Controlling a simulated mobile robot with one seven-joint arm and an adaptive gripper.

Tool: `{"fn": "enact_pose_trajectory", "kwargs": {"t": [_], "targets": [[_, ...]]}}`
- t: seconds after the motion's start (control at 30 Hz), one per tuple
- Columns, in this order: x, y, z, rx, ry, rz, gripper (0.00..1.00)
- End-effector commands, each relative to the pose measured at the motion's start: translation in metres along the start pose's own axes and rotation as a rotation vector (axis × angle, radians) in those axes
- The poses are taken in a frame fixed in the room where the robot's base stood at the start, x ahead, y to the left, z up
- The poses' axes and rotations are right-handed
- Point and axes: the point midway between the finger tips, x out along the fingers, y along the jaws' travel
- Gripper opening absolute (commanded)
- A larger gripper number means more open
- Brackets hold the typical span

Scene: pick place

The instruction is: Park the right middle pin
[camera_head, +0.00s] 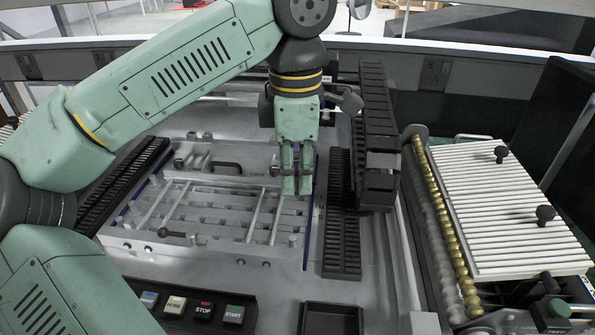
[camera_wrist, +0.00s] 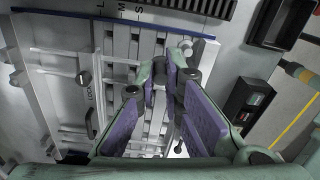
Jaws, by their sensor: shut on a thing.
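My gripper (camera_head: 297,191) points down over the right side of the metal fixture (camera_head: 130,240). Its fingers are closed together; in the wrist view my gripper (camera_wrist: 170,72) shows purple pads. It is shut on a pin, mostly hidden between the fingers; a dark round end (camera_wrist: 192,75) shows beside the fingertips. Whether the pin is clear of the fixture I cannot tell. Another dark-knobbed pin (camera_head: 163,232) lies at the fixture's front left.
Black toothed racks (camera_head: 342,225) stand right of the fixture. A button panel (camera_head: 195,307) and an empty black tray (camera_head: 331,319) are in front. A white slatted panel (camera_head: 510,205) with two black knobs lies at the right. A black handle (camera_head: 225,167) rises behind the fixture.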

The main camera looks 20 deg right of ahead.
Motion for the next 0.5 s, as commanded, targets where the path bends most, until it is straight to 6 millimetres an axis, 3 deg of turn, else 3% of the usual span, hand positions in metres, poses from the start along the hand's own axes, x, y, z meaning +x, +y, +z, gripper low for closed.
{"fn": "enact_pose_trajectory", "kwargs": {"t": [0.5], "targets": [[0.026,0.000,0.000,-0.001,0.000,0.000,0.00]]}}
